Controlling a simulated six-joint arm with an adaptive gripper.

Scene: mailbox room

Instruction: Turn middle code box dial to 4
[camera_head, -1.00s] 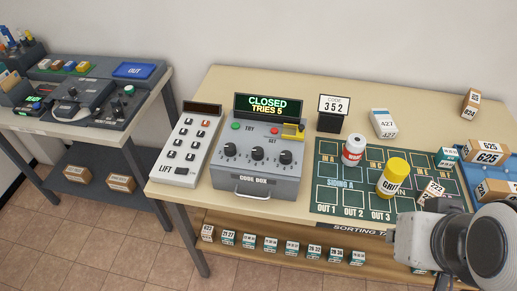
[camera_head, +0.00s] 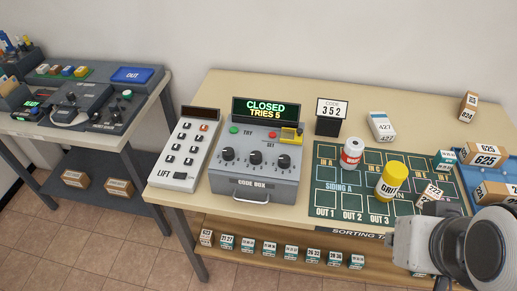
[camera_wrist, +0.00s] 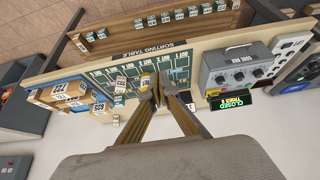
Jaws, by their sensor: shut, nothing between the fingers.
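The grey code box (camera_head: 254,189) sits on the table with three black dials in a row on its face. The middle dial (camera_head: 255,156) is between the left dial (camera_head: 227,154) and the right dial (camera_head: 284,161); its pointer setting is too small to read. The display (camera_head: 266,110) above reads CLOSED, TRIES 5. In the wrist view the code box (camera_wrist: 236,68) lies right of my gripper (camera_wrist: 158,88), which is shut and empty, apart from the box, above the sorting mat side. In the head view only my arm shows, at lower right.
A red-and-white bottle (camera_head: 351,153) and a yellow cylinder (camera_head: 391,181) stand on the green mat (camera_head: 326,199). The LIFT keypad (camera_head: 187,150) is close on the left. Parcels sit at far right.

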